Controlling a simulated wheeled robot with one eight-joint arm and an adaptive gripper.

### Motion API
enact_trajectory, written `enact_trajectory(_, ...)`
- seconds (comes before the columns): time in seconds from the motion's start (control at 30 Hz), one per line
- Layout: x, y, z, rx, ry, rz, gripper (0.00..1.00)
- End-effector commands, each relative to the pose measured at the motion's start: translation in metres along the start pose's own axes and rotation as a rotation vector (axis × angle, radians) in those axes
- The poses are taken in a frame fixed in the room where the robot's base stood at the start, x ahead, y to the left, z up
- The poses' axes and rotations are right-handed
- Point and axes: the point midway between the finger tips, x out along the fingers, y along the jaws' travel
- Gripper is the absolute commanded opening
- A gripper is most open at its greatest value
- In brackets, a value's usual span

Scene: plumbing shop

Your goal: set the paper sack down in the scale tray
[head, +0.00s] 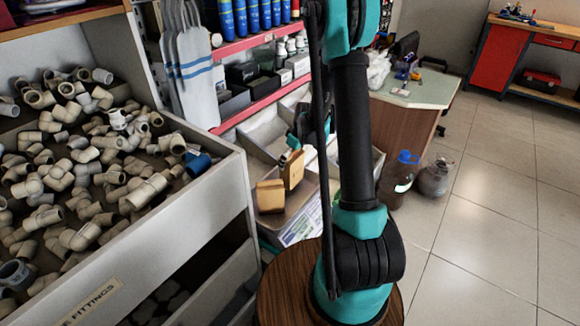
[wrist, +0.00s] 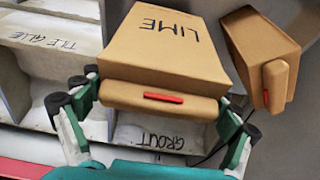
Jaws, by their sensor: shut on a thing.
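The tan paper sack (wrist: 165,45), marked LIME and with a red strip on its folded top, sits between the fingers of my gripper (wrist: 160,105) in the wrist view. My gripper (head: 294,150) is shut on it. In the head view the held sack (head: 293,172) shows small beside my arm, above a grey open tray (head: 300,211). I cannot tell for sure that this is the scale tray, or how far above it the sack hangs. A second tan sack (head: 270,196) stands in that tray, and it also shows in the wrist view (wrist: 258,45).
Pale bins marked TILE GLUE (wrist: 45,42) and GROUT (wrist: 150,135) lie close by. A large bin of pipe fittings (head: 205,215) stands left. The floor at right is clear.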

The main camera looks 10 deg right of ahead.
Motion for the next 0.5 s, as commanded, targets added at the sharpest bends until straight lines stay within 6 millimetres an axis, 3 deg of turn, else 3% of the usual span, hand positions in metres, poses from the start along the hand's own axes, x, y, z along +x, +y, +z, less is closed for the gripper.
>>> enact_trajectory(0.3,0.031,0.0,0.009,0.0,0.0,0.0,0.38)
enact_trajectory(0.5,0.034,0.0,0.011,0.0,0.0,0.0,0.38)
